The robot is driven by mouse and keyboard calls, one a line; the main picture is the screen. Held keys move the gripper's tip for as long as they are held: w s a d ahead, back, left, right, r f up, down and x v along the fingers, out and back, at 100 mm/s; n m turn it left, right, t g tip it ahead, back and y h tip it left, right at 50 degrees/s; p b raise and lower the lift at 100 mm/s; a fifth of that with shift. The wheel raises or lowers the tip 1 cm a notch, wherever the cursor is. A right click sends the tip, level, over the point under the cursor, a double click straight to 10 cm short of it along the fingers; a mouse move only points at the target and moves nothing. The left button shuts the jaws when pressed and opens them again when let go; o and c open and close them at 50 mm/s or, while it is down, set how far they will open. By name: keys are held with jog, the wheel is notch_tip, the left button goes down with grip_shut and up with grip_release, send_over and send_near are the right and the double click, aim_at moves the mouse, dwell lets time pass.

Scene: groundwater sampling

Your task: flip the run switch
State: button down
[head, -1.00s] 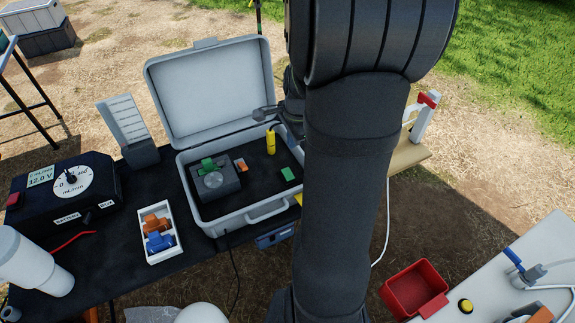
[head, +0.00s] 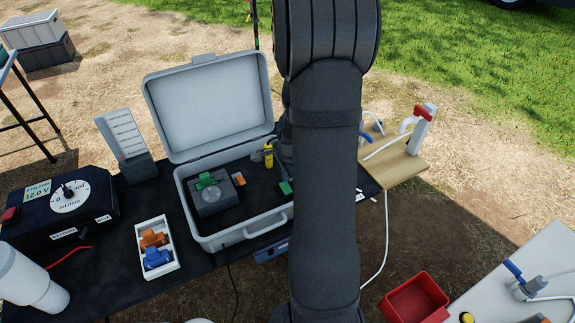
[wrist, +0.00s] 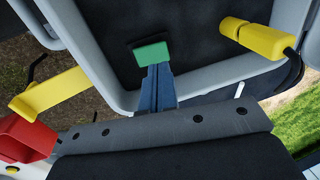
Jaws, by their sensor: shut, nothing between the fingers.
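A black control box (head: 62,213) stands at the left end of the table. It has a white dial (head: 70,197), a 12.0 V display (head: 38,193) and a red switch (head: 9,214) on its left side. I cannot tell from its markings whether this is the run switch. My gripper is hidden behind my arm in the head view. In the wrist view its blue-grey fingers (wrist: 157,72) are shut and empty, over the open case (wrist: 125,98). Their tips appear beside a green block (wrist: 151,53); contact is unclear.
The case (head: 246,232) holds a grey device (head: 216,199) and a yellow cylinder (head: 268,157). A white tray (head: 173,262) with orange and blue pieces lies between case and control box. A white cup (head: 25,275) stands in front of the box. A red bin (head: 414,298) is at right.

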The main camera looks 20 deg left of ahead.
jog(key=shift+w+a+f, duration=0.1)
jog(key=shift+f, duration=0.75)
jog(key=shift+w+a+f, duration=0.1)
jog(key=shift+f, duration=0.7)
jog(key=shift+a+f, duration=0.1)
jog(key=shift+w+a+f, duration=0.1)
jog(key=shift+f, duration=0.05)
jog(key=shift+g, duration=0.3)
jog(key=shift+d, duration=0.2)
jog(key=shift+s+d, duration=0.5)
jog(key=shift+s, duration=0.15)
